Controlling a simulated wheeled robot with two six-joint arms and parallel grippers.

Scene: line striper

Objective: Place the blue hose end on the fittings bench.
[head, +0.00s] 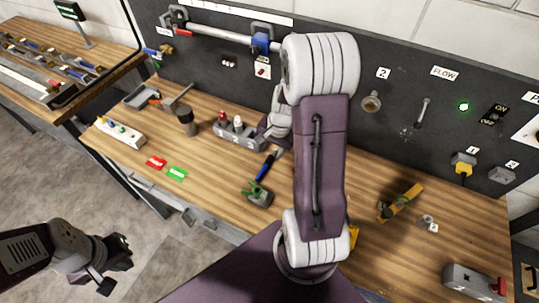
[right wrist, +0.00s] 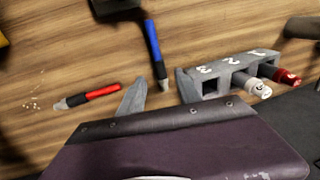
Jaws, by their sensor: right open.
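A slim blue piece with a black section and a grey tip, perhaps the blue hose end (right wrist: 153,45), lies on the wooden worktop. It also shows in the head view (head: 265,166). In the head view my right arm partly hides that gripper (head: 277,132). Another blue end with a brass part (head: 152,52) is by the panel at upper left. My left gripper (head: 117,266) is open and empty over the floor. No bench has a readable fittings label; a second bench (head: 130,68) stands at far left.
A red piece (right wrist: 90,95) lies left of the blue one. A grey numbered block (right wrist: 228,70) holds red and white plugs. A dark block with a green part (head: 257,194), red and green cards, and a white strip (head: 120,132) are on the worktop. The wall panel rises behind.

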